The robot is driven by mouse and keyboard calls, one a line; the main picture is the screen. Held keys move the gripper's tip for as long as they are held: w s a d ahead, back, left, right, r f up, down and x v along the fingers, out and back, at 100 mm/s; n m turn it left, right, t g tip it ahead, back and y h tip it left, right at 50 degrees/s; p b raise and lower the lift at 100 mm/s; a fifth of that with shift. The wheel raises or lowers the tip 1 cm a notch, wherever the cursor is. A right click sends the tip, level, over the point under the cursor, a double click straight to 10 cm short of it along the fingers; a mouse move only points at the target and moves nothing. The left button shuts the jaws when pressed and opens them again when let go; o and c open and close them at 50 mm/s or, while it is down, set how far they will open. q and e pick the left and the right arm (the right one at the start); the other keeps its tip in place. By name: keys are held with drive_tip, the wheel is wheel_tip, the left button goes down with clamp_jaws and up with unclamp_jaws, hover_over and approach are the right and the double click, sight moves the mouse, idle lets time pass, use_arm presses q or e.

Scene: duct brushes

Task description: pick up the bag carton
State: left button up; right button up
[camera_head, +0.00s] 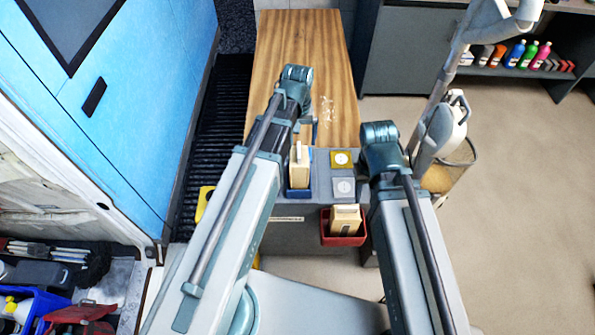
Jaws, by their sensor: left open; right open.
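Two pale cartons stand in small bins on the grey unit, and I cannot read which one is the bag carton. One carton (299,165) stands upright in a blue bin (299,192). The other carton (345,218) sits in a red bin (343,239) on the front of the unit, lower and to the right. My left gripper (307,131) is open just beyond the blue-bin carton, mostly hidden by my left arm. My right gripper is hidden behind my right arm, right of the unit.
A wooden table top (318,40) stretches away behind the unit. A yellow square (341,159) and a grey square pad (342,187) lie on the unit. A blue van panel (130,90) stands left. Open floor (530,190) lies right, beyond a bin with a grey machine.

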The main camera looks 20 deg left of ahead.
sight(299, 161)
use_arm(q)
wheel_tip(299, 161, down, 7)
drive_tip(key=b, duration=0.6)
drive_tip(key=shift+f, duration=0.2)
drive_tip(key=shift+b, duration=0.3)
drive_tip(key=f+b, duration=0.5)
drive_tip(key=shift+w+d+f, duration=0.1)
drive_tip(key=shift+w, duration=0.25)
drive_tip(key=shift+c, duration=0.2)
clamp_jaws()
